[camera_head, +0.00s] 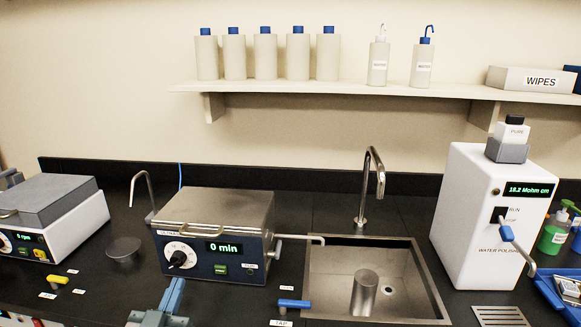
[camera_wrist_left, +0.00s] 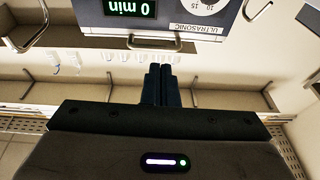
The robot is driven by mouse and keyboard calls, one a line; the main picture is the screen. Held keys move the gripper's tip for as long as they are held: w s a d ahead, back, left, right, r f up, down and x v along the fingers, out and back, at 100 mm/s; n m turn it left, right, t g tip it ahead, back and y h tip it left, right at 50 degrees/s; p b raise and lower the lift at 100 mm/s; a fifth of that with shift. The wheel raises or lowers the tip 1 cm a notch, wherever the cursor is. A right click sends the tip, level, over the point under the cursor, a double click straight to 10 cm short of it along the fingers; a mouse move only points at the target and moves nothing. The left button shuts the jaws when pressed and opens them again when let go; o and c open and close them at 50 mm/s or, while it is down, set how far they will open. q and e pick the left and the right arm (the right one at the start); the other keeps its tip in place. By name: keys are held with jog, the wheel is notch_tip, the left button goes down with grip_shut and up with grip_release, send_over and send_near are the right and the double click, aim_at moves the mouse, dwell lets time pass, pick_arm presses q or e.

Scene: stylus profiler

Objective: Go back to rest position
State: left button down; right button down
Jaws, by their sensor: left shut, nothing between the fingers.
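My left gripper (camera_head: 175,289) shows at the bottom of the head view, in front of the ultrasonic bath (camera_head: 215,208). Its fingers are shut together with nothing between them. In the left wrist view the shut fingers (camera_wrist_left: 160,76) point toward the bath's front (camera_wrist_left: 150,38), which appears upside down with its "0 min" display and handle. The fingers look apart from the bath. My right gripper is in neither view.
A sink (camera_head: 325,258) with a steel cylinder (camera_head: 364,292) is right of the bath. A blue tap handle (camera_head: 294,303) stands near the sink's front left. A white water polisher (camera_head: 480,225) stands at right, a grey-lidded instrument (camera_head: 60,205) at left. A shelf (camera_head: 330,88) holds bottles.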

pick_arm(q)
jog(key=s+a+f+g+y, duration=0.1)
jog(key=s+f+g, duration=0.4)
jog(key=f, duration=0.3)
jog(key=s+f+g, duration=0.4)
jog(key=s+f, duration=0.1)
jog(key=f, duration=0.4)
jog(key=s+f+g, duration=0.4)
jog(key=s, duration=0.4)
jog(key=s+f+g, duration=0.4)
jog(key=s, duration=0.3)
notch_tip(320, 180, down, 27)
jog(key=a+g, duration=0.1)
jog(key=a, duration=0.2)
jog(key=s+a+f+g, duration=0.1)
jog(key=s+f, duration=1.7)
jog(key=f, duration=0.3)
jog(key=shift+f+g, duration=0.3)
jog(key=shift+f, duration=0.1)
jog(key=shift+a, duration=0.1)
